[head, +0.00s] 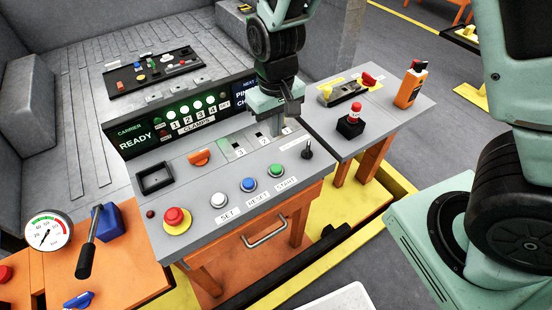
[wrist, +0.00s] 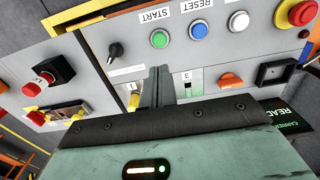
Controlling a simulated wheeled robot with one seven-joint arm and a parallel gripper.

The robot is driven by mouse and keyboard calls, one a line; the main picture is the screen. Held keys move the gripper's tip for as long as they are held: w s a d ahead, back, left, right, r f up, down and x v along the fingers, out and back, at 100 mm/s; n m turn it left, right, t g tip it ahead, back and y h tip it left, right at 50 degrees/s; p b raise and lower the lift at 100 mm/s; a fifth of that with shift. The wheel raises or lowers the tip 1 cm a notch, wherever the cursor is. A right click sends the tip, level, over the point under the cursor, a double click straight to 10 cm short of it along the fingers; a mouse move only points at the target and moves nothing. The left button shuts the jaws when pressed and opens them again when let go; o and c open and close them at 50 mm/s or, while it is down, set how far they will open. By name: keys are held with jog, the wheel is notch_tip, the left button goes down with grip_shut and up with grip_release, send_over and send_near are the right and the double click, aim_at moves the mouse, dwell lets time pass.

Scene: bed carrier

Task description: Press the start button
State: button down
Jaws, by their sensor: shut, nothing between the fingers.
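The green start button (head: 277,171) is at the right end of a row on the grey console (head: 190,222), above the label START. It also shows in the wrist view (wrist: 159,39). The blue reset button (head: 249,184) and the white set button (head: 219,200) are to its left. My gripper (head: 276,130) is shut and empty, pointing down over the console behind the green button, near the numbered slots. In the wrist view its fingers (wrist: 161,75) are together, apart from the green button. Whether the fingertips touch the panel cannot be told.
A red mushroom button (head: 174,217) is at the console's front left. A black knob (head: 307,150) stands right of the green button, an orange knob (head: 199,157) behind the row. The display (head: 135,139) reads READY, with lit green clamp lamps. A side table (head: 385,128) holds several items.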

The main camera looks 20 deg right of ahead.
aim_at(277, 169)
notch_tip(277, 169, down, 12)
jog(key=shift+f+p, duration=0.2)
jog(key=shift+p, duration=0.95)
jog(key=shift+f, duration=0.1)
jog(key=shift+f+b, duration=0.7)
jog(key=shift+f, duration=0.05)
jog(key=shift+s+f, duration=0.2)
jog(key=shift+f, duration=0.05)
jog(key=r+p, duration=0.2)
jog(key=r, duration=0.1)
jog(key=r+p, duration=0.1)
jog(key=shift+w+r, duration=0.2)
jog(key=shift+w, duration=0.05)
notch_tip(277, 169, up, 11)
jog(key=b, duration=0.2)
jog(key=shift+f, duration=0.2)
